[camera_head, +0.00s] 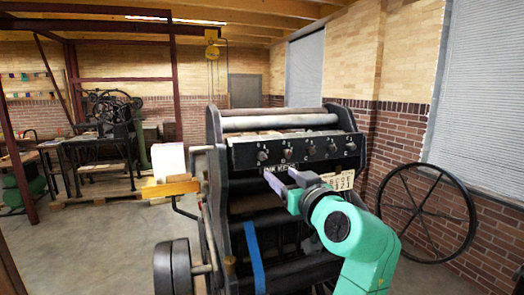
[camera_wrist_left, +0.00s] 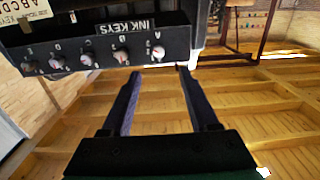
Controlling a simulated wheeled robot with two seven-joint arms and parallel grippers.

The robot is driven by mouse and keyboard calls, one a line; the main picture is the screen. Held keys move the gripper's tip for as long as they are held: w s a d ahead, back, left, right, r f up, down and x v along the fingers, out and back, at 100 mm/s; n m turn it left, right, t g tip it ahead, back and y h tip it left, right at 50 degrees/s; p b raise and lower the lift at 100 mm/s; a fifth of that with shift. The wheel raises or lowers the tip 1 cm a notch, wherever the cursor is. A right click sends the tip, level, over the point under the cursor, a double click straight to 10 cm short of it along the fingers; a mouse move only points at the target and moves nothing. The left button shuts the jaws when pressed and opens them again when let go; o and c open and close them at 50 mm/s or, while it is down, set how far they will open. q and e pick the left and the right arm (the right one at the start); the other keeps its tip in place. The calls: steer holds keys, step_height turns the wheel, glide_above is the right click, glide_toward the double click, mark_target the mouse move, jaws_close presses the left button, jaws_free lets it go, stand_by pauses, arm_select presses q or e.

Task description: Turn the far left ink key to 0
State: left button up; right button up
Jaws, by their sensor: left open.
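A row of round ink keys sits on the dark front panel (camera_head: 300,151) of the press. The far left key (camera_head: 263,155) is at the panel's left end in the head view. In the upside-down wrist view it is the rightmost key (camera_wrist_left: 158,53), pale-faced, with a letter above it. My left gripper (camera_head: 279,174) is open and empty, just below and right of that key in the head view. In the wrist view its two fingers (camera_wrist_left: 159,71) point at the panel, one to each side of the key, apparently short of it. The key's setting is too small to read.
The other keys (camera_head: 311,151) continue rightward along the panel. An "INK KEYS" label (camera_wrist_left: 126,28) marks it. A lettered plate (camera_head: 341,181) is right of my gripper.

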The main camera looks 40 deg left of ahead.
mark_target(263, 158)
arm_select(q)
steer(key=p+x, duration=0.3)
steer(key=x, duration=0.3)
steer(key=p+x, duration=0.3)
steer(key=x, duration=0.3)
steer(key=shift+w+a+r+p, duration=0.15)
steer(key=shift+a+r+p, duration=0.05)
steer(key=shift+p, duration=0.15)
steer(key=shift+w+a, duration=0.2)
steer(key=shift+a, duration=0.05)
steer(key=shift+f, duration=0.1)
arm_select(e)
step_height(263, 158, up, 7)
steer(key=shift+s+d, duration=0.25)
steer(key=shift+d, duration=0.05)
arm_select(q)
steer(key=c, duration=0.8)
jaws_close()
steer(key=shift+f, duration=0.1)
arm_select(e)
steer(key=shift+d+f, duration=0.2)
